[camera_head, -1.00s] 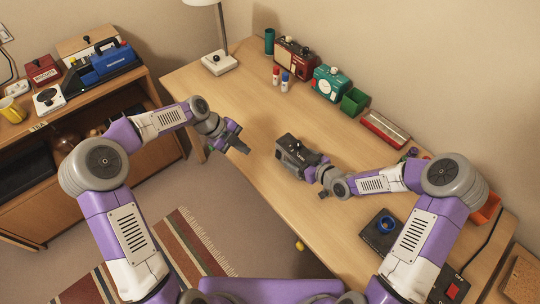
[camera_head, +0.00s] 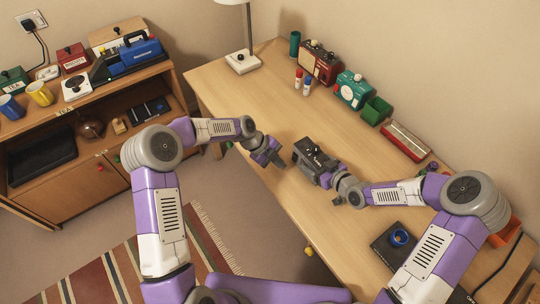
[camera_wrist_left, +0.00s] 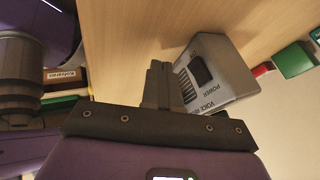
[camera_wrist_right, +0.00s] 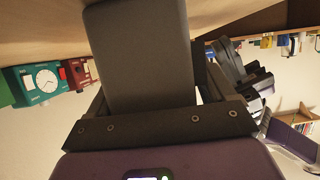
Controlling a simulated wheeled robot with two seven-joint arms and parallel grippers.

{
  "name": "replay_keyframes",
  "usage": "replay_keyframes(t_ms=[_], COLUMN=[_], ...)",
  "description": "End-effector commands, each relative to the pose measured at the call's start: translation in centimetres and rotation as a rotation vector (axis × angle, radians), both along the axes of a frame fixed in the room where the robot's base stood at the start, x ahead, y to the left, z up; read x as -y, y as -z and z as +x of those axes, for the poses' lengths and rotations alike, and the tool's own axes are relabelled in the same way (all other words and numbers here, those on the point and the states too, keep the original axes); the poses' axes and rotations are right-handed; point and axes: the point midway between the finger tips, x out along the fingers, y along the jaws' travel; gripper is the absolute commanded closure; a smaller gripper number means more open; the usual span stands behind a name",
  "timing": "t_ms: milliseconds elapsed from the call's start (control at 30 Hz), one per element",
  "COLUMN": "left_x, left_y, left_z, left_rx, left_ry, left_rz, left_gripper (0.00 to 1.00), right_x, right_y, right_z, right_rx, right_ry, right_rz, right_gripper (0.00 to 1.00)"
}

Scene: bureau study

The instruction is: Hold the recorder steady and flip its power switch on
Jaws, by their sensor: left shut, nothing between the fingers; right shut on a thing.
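The recorder (camera_head: 309,154) is a dark grey box with a lighter face, on the desk in the head view. In the left wrist view its face (camera_wrist_left: 209,75) reads "VOICE" and "POWER" beside a dark switch (camera_wrist_left: 201,71). My right gripper (camera_head: 334,176) is shut on the recorder's right end; in the right wrist view the dark body (camera_wrist_right: 140,60) fills the space between the fingers. My left gripper (camera_head: 274,160) is shut and empty, just left of the recorder. In the left wrist view its closed fingertips (camera_wrist_left: 158,75) are close to the face; I cannot tell whether they touch.
A red radio (camera_head: 320,62), a teal clock (camera_head: 354,90), a green box (camera_head: 376,110) and small bottles line the desk's back. A lamp (camera_head: 243,60) stands at far left. A dark tray with a blue ring (camera_head: 399,237) lies at right.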

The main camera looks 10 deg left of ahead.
Motion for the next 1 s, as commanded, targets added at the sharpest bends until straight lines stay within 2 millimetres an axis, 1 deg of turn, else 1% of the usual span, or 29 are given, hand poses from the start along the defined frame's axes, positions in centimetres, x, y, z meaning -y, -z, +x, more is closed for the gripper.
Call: replay_keyframes(t_ms=[33, 100, 300, 1000], left_x=[0.8, 1.4, 2.3, 2.8], left_y=[-0.2, 0.0, 0.1, 0.3], left_z=[0.8, 1.4, 2.2, 2.7], left_rx=[0.008, 0.006, 0.005, 0.008], left_ry=[0.001, 0.000, 0.000, -0.001], left_rz=[-0.001, 0.000, -0.001, -0.004], left_gripper=[1.00, 1.00, 1.00, 1.00], right_x=[0.0, 0.0, 0.0, 0.0], right_y=[0.0, 0.0, 0.0, 0.0], right_z=[0.0, 0.0, 0.0, 0.0], right_rx=[0.001, 0.001, 0.001, 0.001], right_ry=[0.001, 0.001, 0.001, 0.000], right_rz=[-0.001, -0.001, -0.001, -0.001], right_gripper=[0.63, 0.63, 0.63, 0.63])
